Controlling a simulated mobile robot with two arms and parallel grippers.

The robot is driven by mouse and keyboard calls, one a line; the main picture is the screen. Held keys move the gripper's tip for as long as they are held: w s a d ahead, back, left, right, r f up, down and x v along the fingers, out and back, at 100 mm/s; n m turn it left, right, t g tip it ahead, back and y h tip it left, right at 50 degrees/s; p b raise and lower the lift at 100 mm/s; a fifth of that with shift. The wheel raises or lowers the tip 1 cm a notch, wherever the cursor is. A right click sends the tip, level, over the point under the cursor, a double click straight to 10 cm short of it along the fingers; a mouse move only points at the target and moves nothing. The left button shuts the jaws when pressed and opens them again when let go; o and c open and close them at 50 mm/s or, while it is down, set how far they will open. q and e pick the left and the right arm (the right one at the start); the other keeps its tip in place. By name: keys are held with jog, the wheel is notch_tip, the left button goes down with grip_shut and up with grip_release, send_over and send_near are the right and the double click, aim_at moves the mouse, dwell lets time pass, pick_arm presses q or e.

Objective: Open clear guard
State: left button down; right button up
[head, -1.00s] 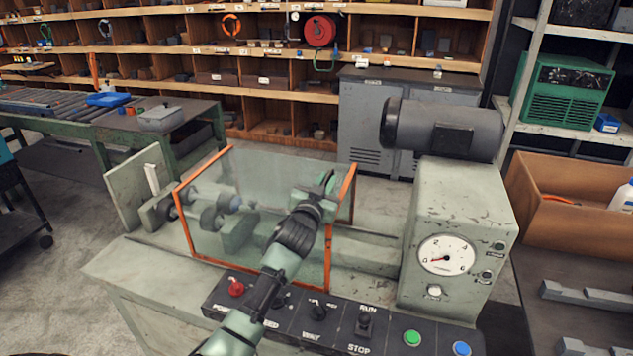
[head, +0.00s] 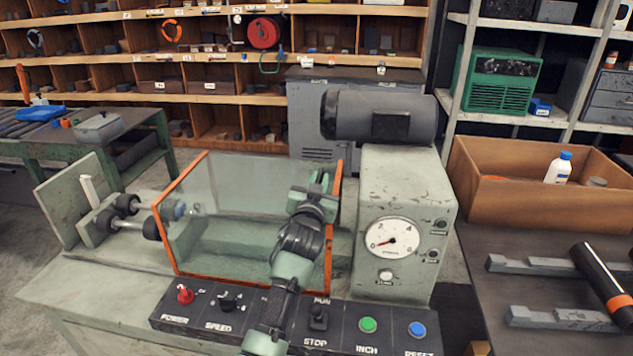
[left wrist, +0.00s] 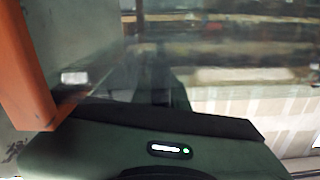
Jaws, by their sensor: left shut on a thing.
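The clear guard (head: 235,240) is a see-through panel box with orange edge frames, standing on the pale green machine bed. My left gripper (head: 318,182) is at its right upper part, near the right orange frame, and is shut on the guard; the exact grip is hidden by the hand. In the left wrist view, an orange frame bar (left wrist: 28,75) of the guard stands close at the left, beside the green gripper body. My right gripper is not in view.
The control panel (head: 300,320) with knobs and buttons runs along the front. The gauge housing (head: 405,205) with a motor (head: 375,117) on top stands just right of the guard. A wooden box (head: 500,210) and grey bars sit on the right bench.

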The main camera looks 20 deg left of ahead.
pick_arm(q)
jog(key=c, duration=1.5)
grip_release()
jog(key=shift+o, duration=0.2)
jog(key=shift+s, duration=0.1)
jog(key=b+v, duration=0.1)
jog(key=v, duration=0.6)
jog(key=shift+s, duration=0.3)
